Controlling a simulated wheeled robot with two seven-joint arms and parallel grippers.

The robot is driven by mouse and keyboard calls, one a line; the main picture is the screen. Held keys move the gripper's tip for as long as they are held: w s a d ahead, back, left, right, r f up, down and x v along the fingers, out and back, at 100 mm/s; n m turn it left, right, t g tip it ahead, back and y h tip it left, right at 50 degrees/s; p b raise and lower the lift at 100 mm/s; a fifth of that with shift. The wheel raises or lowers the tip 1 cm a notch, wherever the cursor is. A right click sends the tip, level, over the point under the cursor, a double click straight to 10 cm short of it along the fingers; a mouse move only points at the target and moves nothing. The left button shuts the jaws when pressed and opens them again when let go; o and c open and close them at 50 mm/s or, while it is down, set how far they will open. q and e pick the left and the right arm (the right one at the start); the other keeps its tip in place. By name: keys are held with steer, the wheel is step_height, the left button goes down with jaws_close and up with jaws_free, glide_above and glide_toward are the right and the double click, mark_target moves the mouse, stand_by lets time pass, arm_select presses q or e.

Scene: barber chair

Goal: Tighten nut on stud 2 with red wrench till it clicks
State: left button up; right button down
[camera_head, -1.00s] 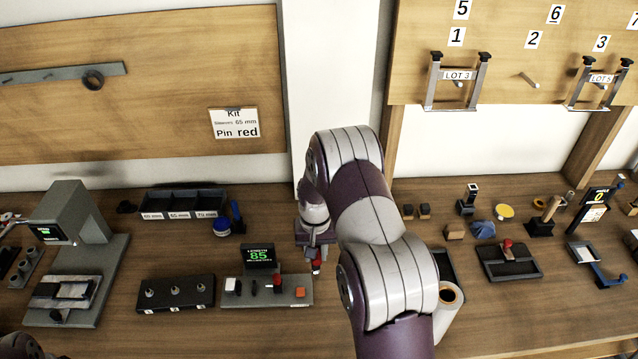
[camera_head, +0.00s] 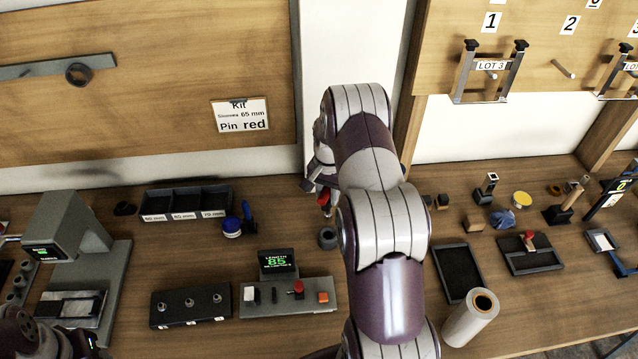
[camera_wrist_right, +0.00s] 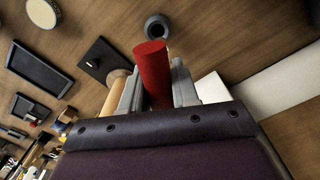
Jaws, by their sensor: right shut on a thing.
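My right gripper (camera_head: 322,190) is shut on a red cylindrical handle (camera_head: 324,199), held above the bench near the wall. In the right wrist view the red handle (camera_wrist_right: 153,75) stands between the fingers (camera_wrist_right: 156,88). Its working end is not clear, so I cannot see a wrench head. A black block with three studs (camera_head: 190,318) lies on the bench, left of and nearer than my right gripper. Its number labels are too small to read. Dark parts of my left arm show at the bottom left corner; its fingertips are not clear.
A dark round cup (camera_head: 327,238) stands below my right gripper. A grey length gauge (camera_head: 270,307) reading 85 sits right of the stud block. A three-bin tray (camera_head: 186,216) and a blue-lidded jar (camera_head: 232,228) lie behind.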

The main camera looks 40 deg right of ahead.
mark_target(328, 216)
steer(key=shift+s+r, duration=0.15)
steer(key=shift+s, duration=0.15)
steer(key=shift+s+a+r, duration=0.1)
steer(key=shift+s+r, duration=0.05)
steer(key=shift+s, duration=0.05)
steer(key=shift+w+f+b, duration=0.25)
steer(key=shift+f+b, duration=0.1)
steer(key=shift+f, duration=0.35)
steer(key=shift+s+f+b, duration=0.15)
steer(key=shift+f+b, duration=0.5)
steer(key=shift+f, duration=0.15)
steer(key=shift+f+b, duration=0.75)
steer(key=shift+f, duration=0.45)
arm_select(q)
steer(key=shift+s+f+b, duration=0.2)
steer(key=shift+f, duration=0.85)
steer(key=shift+s+f+b, duration=0.15)
steer(key=shift+f+b, duration=0.05)
steer(key=shift+f, duration=0.85)
arm_select(e)
steer(key=shift+f, duration=0.6)
arm_select(q)
steer(key=shift+f+b, duration=1.3)
steer(key=shift+b, duration=0.05)
arm_select(e)
steer(key=shift+f, duration=1.85)
steer(key=c, duration=0.8)
jaws_free()
